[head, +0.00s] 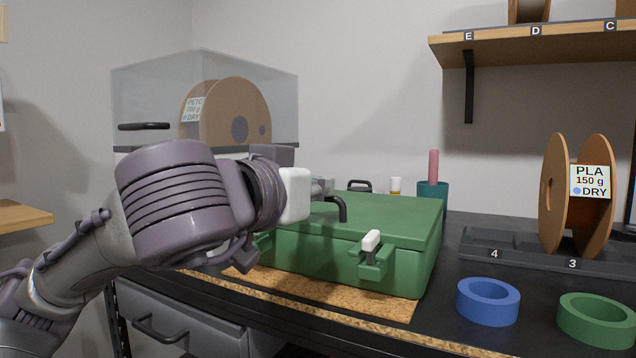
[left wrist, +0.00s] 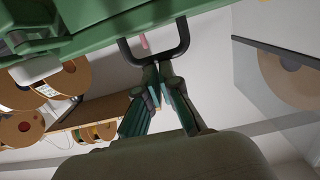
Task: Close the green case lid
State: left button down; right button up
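The green case (head: 390,212) sits on a cork mat (head: 340,299) on the dark bench. Its lid (head: 385,205) lies flat over the base, and I see no clear gap. A front latch with a white tab (head: 371,240) sticks outward. In the left wrist view the fingertips (left wrist: 157,68) are together and overlap the bar of the handle (left wrist: 182,38). I cannot tell whether they grip it. My left arm hides the case's left front. My right gripper is out of view.
A blue ring (head: 488,315) and a green ring (head: 596,334) lie at the front right. A PLA spool (head: 554,200) stands in a numbered rack (head: 484,240). A clear box with a spool (head: 236,115) stands behind my arm. A teal cup (head: 433,190) is behind the case.

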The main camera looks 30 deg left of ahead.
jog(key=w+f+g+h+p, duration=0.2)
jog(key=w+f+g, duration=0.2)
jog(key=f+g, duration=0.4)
pick_arm(q)
jog(key=s+f+b, duration=0.1)
jog(key=s+b, duration=0.1)
jog(key=s, duration=0.7)
jog(key=shift+s+f+b, duration=0.15)
jog(key=shift+s+b, duration=0.1)
jog(key=shift+b, duration=0.15)
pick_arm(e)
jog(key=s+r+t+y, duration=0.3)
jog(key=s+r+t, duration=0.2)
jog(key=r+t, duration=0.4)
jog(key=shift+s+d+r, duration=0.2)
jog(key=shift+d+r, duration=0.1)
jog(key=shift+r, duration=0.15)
